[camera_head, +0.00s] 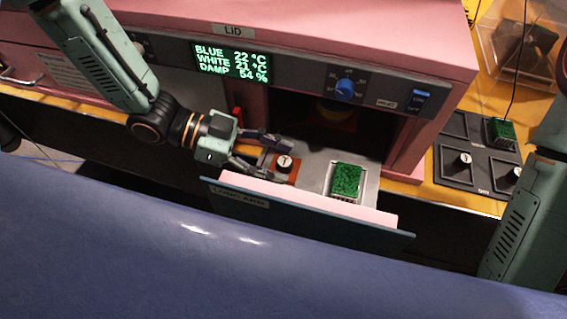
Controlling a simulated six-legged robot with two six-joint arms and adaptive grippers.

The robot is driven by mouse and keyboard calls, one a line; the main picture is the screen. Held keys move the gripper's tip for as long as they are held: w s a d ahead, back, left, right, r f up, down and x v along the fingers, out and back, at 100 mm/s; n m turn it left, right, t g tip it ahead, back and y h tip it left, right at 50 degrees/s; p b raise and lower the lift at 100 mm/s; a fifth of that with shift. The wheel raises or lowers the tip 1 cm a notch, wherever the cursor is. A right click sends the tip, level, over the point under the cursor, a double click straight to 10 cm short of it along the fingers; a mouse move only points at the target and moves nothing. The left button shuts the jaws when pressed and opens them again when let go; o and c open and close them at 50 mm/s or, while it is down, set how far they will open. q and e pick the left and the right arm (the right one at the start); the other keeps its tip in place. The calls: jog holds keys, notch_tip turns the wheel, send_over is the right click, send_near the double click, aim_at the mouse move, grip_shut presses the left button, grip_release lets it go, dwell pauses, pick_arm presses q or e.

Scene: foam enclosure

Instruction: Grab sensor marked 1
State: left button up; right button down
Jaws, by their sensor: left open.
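The sensor marked 1 (284,162) has a white round top with a dark mark and sits on a reddish-brown block in the pulled-out drawer (310,208). My left gripper (274,161) reaches in from the left, open. One finger is on the far side of the sensor and the other on the near side, with the tips close to it. I cannot tell whether they touch it. Part of my right arm shows at the right edge; its gripper is out of view.
A green-topped block (347,180) sits in the drawer, right of the sensor. The pink cabinet (330,40) with a lit display (231,62) and blue knob (345,87) rises behind. A black compartmented tray (464,187) with similar pieces lies at right.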

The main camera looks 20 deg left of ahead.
pick_arm(q)
jog(key=shift+c, duration=0.2)
jog(key=shift+d, duration=0.15)
jog(key=c, duration=1.1)
grip_shut()
